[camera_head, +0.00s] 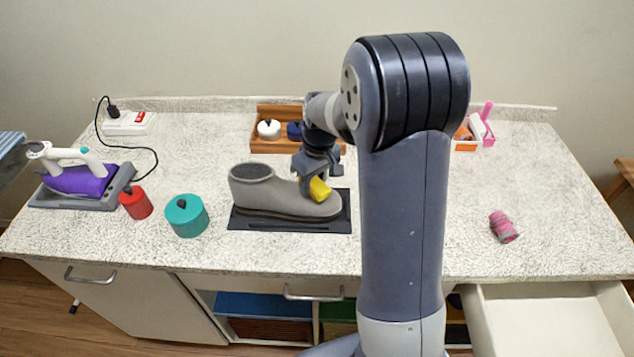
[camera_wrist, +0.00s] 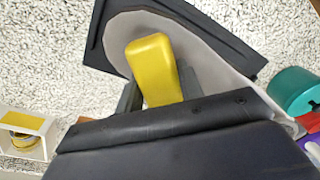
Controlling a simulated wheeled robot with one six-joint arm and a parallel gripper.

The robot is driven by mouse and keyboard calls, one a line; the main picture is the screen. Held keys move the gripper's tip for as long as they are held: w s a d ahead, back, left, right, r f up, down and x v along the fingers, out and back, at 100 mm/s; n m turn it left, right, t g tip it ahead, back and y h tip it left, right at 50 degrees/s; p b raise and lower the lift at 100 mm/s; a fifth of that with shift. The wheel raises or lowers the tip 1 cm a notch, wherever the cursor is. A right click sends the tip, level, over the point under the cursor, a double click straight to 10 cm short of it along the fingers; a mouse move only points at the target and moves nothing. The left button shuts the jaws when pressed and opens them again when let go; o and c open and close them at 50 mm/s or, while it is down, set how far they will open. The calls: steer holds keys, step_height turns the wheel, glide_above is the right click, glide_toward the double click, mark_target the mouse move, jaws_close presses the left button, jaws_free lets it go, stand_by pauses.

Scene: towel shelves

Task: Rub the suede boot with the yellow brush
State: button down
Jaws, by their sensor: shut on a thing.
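The grey suede boot (camera_head: 275,196) stands on a black mat (camera_head: 290,225) in the middle of the counter, its toe to the right. My gripper (camera_head: 314,184) is over the toe end, shut on the yellow brush (camera_head: 320,189). The brush looks at or just above the boot's upper; I cannot tell whether it touches. In the wrist view the yellow brush (camera_wrist: 154,70) sits between my fingers, with the grey boot (camera_wrist: 205,70) behind it. The brush's underside is hidden.
A teal canister (camera_head: 186,216) and a red one (camera_head: 136,203) stand left of the boot, with a purple iron (camera_head: 78,179) farther left. A wooden tray (camera_head: 262,146) is behind. A pink cloth roll (camera_head: 503,227) lies right. An open drawer (camera_head: 550,315) juts out at front right.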

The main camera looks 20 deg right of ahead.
mark_target(314, 180)
steer(key=shift+w+a+r, duration=0.1)
steer(key=shift+a+r, duration=0.25)
steer(key=shift+a, duration=0.05)
steer(key=r+p, duration=0.2)
steer(key=r, duration=0.1)
steer(key=r+p, duration=0.1)
steer(key=shift+d+r+p, duration=0.25)
steer(key=shift+d+p, duration=0.05)
steer(key=shift+p, duration=0.05)
steer(key=shift+d+r, duration=0.15)
steer(key=shift+r, duration=0.05)
steer(key=shift+s+d+r+p, duration=0.1)
steer(key=shift+r+p, duration=0.55)
steer(key=shift+r, duration=0.15)
steer(key=shift+s+d+r+p, duration=0.1)
steer(key=shift+r+p, duration=0.5)
steer(key=shift+r, duration=0.15)
steer(key=shift+f, duration=0.1)
